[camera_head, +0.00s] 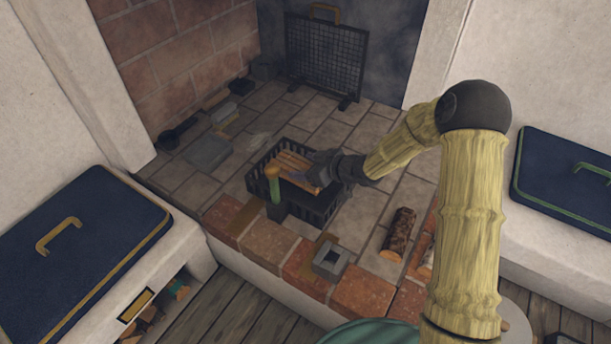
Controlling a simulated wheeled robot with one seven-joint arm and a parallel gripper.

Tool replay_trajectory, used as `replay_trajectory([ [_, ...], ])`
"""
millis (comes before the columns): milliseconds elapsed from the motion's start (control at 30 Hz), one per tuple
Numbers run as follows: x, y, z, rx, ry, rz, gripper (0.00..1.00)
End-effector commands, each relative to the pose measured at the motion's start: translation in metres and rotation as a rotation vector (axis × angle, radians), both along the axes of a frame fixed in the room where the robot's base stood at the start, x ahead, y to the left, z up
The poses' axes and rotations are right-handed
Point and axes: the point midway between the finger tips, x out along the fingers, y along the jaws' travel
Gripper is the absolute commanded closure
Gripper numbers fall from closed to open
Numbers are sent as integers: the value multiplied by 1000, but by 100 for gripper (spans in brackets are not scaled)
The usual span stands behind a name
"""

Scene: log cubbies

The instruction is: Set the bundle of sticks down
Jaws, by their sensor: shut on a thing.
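The bundle of sticks (293,166) is a pale brown cluster of thin pieces. It is at or just above the dark slatted basket (310,205) on the stone hearth; I cannot tell whether it touches the basket's floor. My gripper (322,170) is dark and comes in from the right. It is shut on the bundle's right part, and its fingers are partly hidden against the sticks and basket.
A green post with a tan knob (273,180) stands at the basket's front left. A mesh screen (325,55) stands behind. Logs (398,234) lie to the right, and a grey square block (330,261) sits in front. Flat grey pieces (208,151) lie left.

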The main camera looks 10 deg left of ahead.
Motion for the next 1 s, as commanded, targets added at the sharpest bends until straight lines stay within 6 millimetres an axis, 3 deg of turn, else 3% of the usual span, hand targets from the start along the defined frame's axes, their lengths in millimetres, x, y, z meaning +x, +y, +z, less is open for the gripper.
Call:
replay_trajectory([
  [300, 0, 0, -38, 1, 0, 0, 78],
  [700, 0, 0, -40, 1, 0, 0, 78],
  [733, 0, 0, -40, 0, 0, 0, 33],
  [833, 0, 0, -40, 0, 0, 0, 13],
  [1000, 0, 0, -40, 0, 0, 0, 12],
])
